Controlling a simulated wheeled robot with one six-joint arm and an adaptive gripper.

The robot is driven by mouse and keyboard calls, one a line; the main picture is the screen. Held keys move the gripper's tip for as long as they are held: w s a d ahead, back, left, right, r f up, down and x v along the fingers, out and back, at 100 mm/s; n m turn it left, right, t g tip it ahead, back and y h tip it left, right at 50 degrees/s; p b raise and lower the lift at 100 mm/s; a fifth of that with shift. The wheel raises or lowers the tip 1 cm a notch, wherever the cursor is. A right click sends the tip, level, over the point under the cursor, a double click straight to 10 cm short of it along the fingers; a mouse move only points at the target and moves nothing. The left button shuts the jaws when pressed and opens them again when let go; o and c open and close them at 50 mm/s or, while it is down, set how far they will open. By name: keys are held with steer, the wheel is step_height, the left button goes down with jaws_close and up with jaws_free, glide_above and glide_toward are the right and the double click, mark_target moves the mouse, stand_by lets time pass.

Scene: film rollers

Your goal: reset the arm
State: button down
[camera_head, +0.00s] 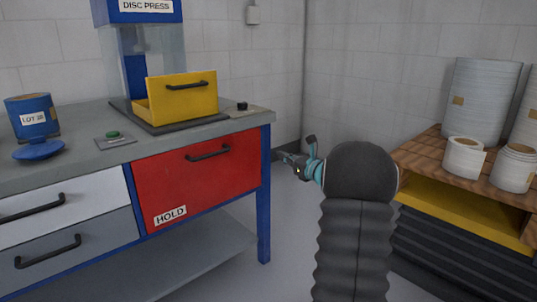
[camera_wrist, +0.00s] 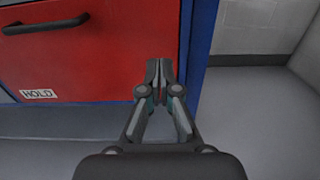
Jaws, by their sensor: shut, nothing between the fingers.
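My arm rises at the lower middle of the head view, in a black ribbed sleeve. My gripper (camera_head: 299,162) points left, toward the red drawer front, and is partly hidden behind the arm's rounded dark end. In the wrist view my gripper (camera_wrist: 160,72) is shut with its fingertips together and nothing between them. Behind the fingertips are the workbench's blue leg (camera_wrist: 200,50) and the right edge of the red drawer (camera_wrist: 90,60). The gripper appears apart from the bench, over the floor side.
The workbench (camera_head: 75,125) carries a disc press (camera_head: 140,10) with a yellow drawer-like guard (camera_head: 190,98), a green button (camera_head: 112,134) and a blue "LOT" canister (camera_head: 32,118). At right, white rolls (camera_head: 464,158) stand on a wooden-topped stand (camera_head: 425,152). Grey floor lies between.

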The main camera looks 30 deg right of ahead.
steer(key=shift+s, duration=0.15)
steer(key=s+a+f+n+g+y, duration=0.2)
steer(key=s+a+f+n+g, duration=0.25)
steer(key=a+f+n, duration=0.35)
steer(key=s+a+f+n+g, duration=0.4)
steer(key=s+a+n+g, duration=0.15)
steer(key=s+a, duration=0.2)
steer(key=s+a+r+n+h+p, duration=0.1)
steer(key=s+a+r+n, duration=0.2)
steer(key=s+a+n, duration=0.3)
steer(key=s+a+r+n+g+h+p, duration=0.1)
steer(key=s+a+r+n+h, duration=0.1)
steer(key=s+a+n, duration=0.5)
steer(key=s+a+r+n+g+h+p, duration=0.1)
steer(key=s+a+r+n, duration=0.4)
steer(key=s, duration=0.9)
steer(key=shift+s+a+n+h, duration=0.2)
steer(key=shift+a+n+h, duration=0.5)
steer(key=shift+a+n, duration=0.4)
